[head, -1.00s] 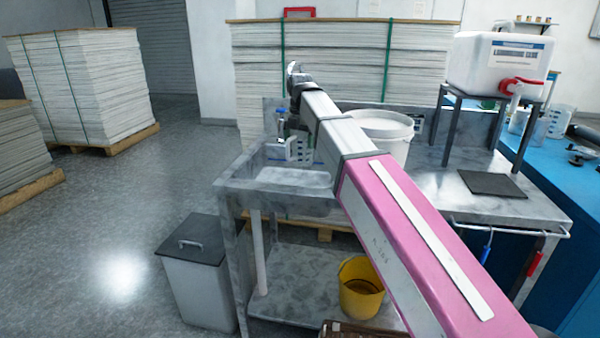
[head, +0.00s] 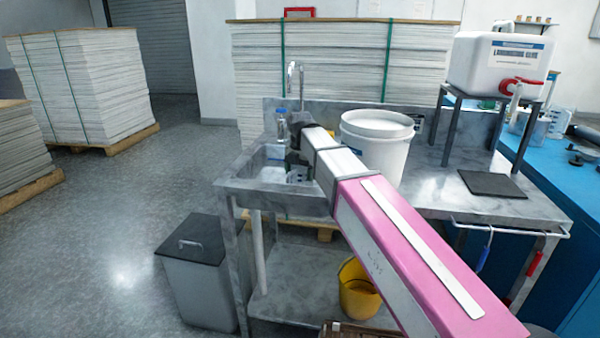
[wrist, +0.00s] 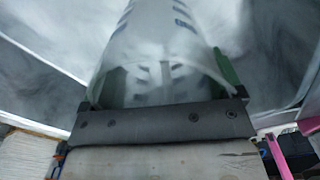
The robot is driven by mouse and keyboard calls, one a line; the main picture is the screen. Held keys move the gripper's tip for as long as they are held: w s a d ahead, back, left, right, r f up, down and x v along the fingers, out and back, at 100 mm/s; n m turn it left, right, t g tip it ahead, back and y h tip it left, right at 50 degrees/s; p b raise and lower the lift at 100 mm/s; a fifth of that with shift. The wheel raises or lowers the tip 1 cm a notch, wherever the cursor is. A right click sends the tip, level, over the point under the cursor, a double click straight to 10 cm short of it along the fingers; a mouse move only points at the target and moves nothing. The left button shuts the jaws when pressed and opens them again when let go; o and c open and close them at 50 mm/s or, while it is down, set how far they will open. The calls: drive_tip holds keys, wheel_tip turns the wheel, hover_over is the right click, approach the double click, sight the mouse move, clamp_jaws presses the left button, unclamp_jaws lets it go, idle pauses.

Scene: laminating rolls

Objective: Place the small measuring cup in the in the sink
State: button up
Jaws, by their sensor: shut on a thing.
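The small measuring cup (wrist: 152,45) is clear, with blue marks on its side. In the wrist view it sits between the green-edged fingers of my gripper (wrist: 160,88), which is shut on it. The grey metal sink (head: 232,184) is at the left end of the bench in the head view. My gripper reaches down into the sink area there, largely behind my arm. The wrist view shows blurred grey metal around the cup. I cannot tell whether the cup touches the sink bottom.
A bottle with a blue cap (head: 281,122) and the tap (head: 297,75) stand at the back of the sink. A white bucket (head: 377,145) stands to its right. A glue canister (head: 498,62) rests on a raised stand. A grey bin (head: 194,275) is on the floor at left.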

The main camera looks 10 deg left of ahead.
drive_tip(key=shift+f, duration=0.1)
drive_tip(key=o, duration=0.8)
wheel_tip(320, 180, up, 12)
drive_tip(key=shift+r, duration=0.15)
idle(0.3)
